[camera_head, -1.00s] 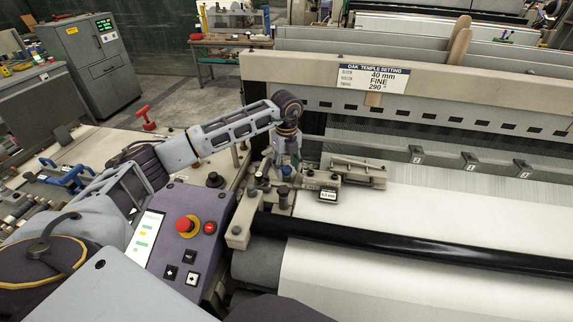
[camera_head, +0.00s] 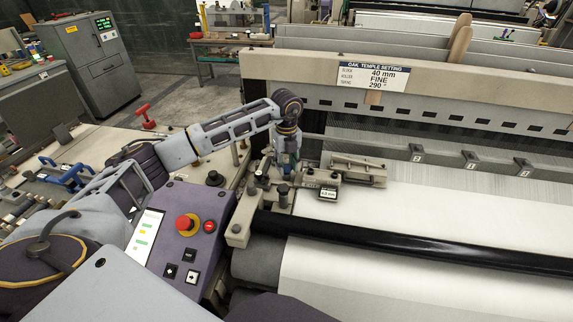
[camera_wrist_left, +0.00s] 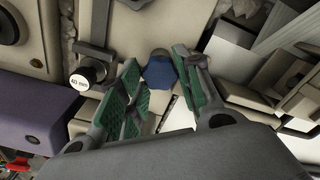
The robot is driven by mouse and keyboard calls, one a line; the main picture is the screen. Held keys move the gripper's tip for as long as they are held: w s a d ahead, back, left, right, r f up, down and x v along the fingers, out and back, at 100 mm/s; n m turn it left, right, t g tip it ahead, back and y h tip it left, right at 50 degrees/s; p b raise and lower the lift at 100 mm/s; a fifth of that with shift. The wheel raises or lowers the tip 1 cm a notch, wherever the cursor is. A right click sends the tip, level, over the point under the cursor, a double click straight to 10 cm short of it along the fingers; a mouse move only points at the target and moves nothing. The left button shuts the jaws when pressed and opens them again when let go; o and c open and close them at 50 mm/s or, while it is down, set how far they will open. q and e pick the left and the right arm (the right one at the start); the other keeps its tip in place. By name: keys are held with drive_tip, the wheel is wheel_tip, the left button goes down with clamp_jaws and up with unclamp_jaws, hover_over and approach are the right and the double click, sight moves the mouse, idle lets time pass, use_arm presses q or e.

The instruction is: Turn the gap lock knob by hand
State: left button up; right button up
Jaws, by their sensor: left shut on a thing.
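A blue faceted knob (camera_wrist_left: 160,76) stands between the green-padded fingers of my left gripper (camera_wrist_left: 157,62) in the left wrist view. The fingers are shut on its sides. In the head view my left gripper (camera_head: 285,168) points down over the metal block assembly at the left end of the loom's cloth; it hides most of the knob there. A small digital display (camera_head: 328,193) sits just to the right of the gripper. My right gripper is not in view.
A dark knob (camera_head: 283,189) stands close in front of the gripper. A control panel with a red button (camera_head: 187,224) lies to the left. A black bar (camera_head: 390,246) runs across the white cloth (camera_head: 450,215). A setting sign (camera_head: 374,77) hangs above.

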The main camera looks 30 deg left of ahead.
use_arm(q)
drive_tip(key=shift+m, duration=0.3)
drive_tip(key=o, duration=0.8)
drive_tip(key=shift+r, duration=0.1)
drive_tip(key=shift+r+p, duration=1.8)
drive_tip(key=shift+r, duration=1.1)
drive_tip(key=shift+r, duration=6)
drive_tip(key=shift+f, duration=0.1)
